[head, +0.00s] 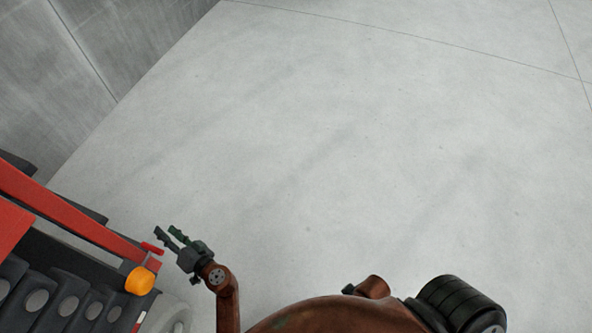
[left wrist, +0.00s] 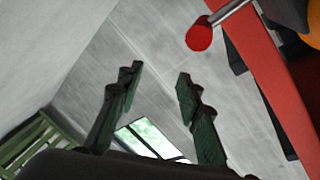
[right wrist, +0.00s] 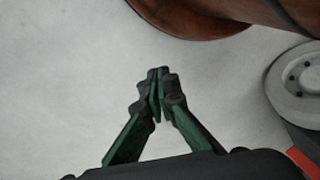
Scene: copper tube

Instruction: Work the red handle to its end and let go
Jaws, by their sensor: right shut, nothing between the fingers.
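The red handle (head: 152,248) is a short red grip beside the machine's red beam, at the lower left of the head view. In the left wrist view it shows as a red cylinder (left wrist: 199,36) on a metal rod, at the upper right. My left gripper (head: 164,230) is open and empty, just right of the handle and apart from it. In the left wrist view its fingertips (left wrist: 160,74) are spread, with the handle beyond and outside them. My right gripper (right wrist: 158,80) is shut and empty over bare floor, away from the handle.
The machine with its long red beam (head: 75,220), an orange dome (head: 139,281) and dark ribbed blocks fills the lower left. A pale wheel (right wrist: 300,84) shows at the right wrist view's right. A grey wall (head: 90,70) stands left. The floor (head: 350,150) is clear.

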